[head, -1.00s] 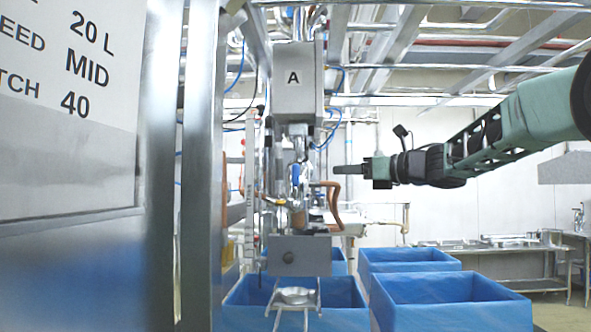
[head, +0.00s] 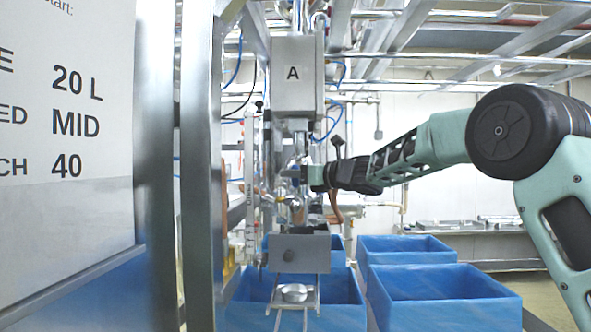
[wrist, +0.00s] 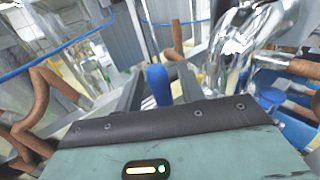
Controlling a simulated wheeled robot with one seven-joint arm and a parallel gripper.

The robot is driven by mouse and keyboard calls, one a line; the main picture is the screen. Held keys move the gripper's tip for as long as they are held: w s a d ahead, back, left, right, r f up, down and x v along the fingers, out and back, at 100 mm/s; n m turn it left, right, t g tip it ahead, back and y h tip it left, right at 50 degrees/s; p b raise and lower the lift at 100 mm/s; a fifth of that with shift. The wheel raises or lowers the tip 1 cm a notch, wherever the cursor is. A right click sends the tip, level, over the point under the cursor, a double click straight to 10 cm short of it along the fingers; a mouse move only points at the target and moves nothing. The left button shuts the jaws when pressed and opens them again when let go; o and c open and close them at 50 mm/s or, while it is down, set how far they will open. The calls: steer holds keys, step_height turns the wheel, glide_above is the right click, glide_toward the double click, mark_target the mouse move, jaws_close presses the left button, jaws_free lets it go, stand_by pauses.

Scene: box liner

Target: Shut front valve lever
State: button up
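The front valve lever has a blue grip (wrist: 158,86), seen in the wrist view in front of my gripper's palm. My gripper (wrist: 160,74) is open, with one grey finger on each side of the blue grip. I cannot tell whether either finger touches it. In the head view my gripper (head: 287,172) reaches in from the right to the filling unit below the grey box marked A (head: 293,76). The lever is not clear in the head view, where the gripper covers that spot.
Shiny steel pipework (wrist: 240,45) stands close to the right of the lever. Bent brown handles flank it, one at left (wrist: 45,95). Blue boxes (head: 440,298) stand below. A steel post (head: 200,160) and a sign panel (head: 65,120) fill the left.

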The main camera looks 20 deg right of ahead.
jaws_close()
steer(key=shift+f+b, duration=0.15)
steer(key=shift+b, duration=0.2)
